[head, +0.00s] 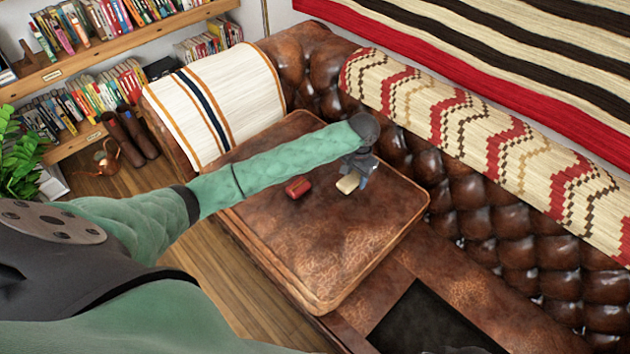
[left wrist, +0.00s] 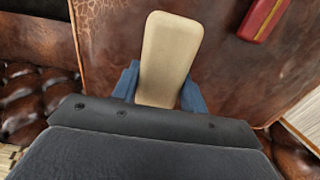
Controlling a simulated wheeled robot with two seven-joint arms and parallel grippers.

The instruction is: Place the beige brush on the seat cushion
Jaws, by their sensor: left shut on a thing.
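The beige brush (head: 348,182) is a pale, rounded block at the tip of my left gripper (head: 361,176). In the left wrist view the brush (left wrist: 170,55) stands out between the blue fingers of my left gripper (left wrist: 160,88), which are shut on it. The brown leather seat cushion (head: 330,245) lies below the brush. I cannot tell whether the brush touches the cushion. My right gripper is in neither view.
A red object (head: 298,187) lies on the cushion, left of the brush. The tufted sofa back (head: 490,215) rises behind, with a patterned blanket (head: 480,130) over it. The front part of the cushion is clear. A dark opening (head: 425,320) lies to the right of the cushion.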

